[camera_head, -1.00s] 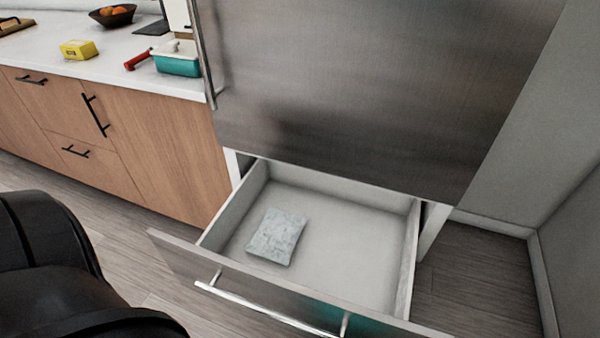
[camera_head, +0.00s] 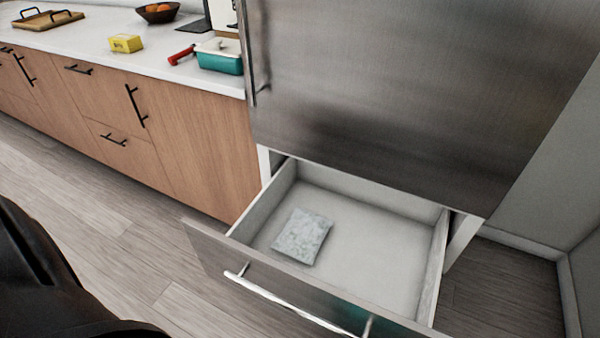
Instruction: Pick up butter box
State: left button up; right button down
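A small yellow box (camera_head: 126,43), which looks like the butter box, lies on the white counter at the upper left. It stands clear of the things around it. Neither of my grippers shows in the head view. Only a dark part of my own body shows at the lower left, well away from the box.
The freezer drawer (camera_head: 440,262) stands pulled out, with a grey packet (camera_head: 302,236) inside. A teal container (camera_head: 219,62) and a red-handled tool (camera_head: 182,54) lie right of the box. A fruit bowl (camera_head: 158,12) and wooden tray (camera_head: 48,20) are behind. Floor left of the drawer is clear.

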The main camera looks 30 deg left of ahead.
aim_at(122, 42)
jog(key=k+u, duration=0.1)
jog(key=u, duration=0.25)
jog(key=k+j+u, duration=0.1)
jog(key=u, duration=1.5)
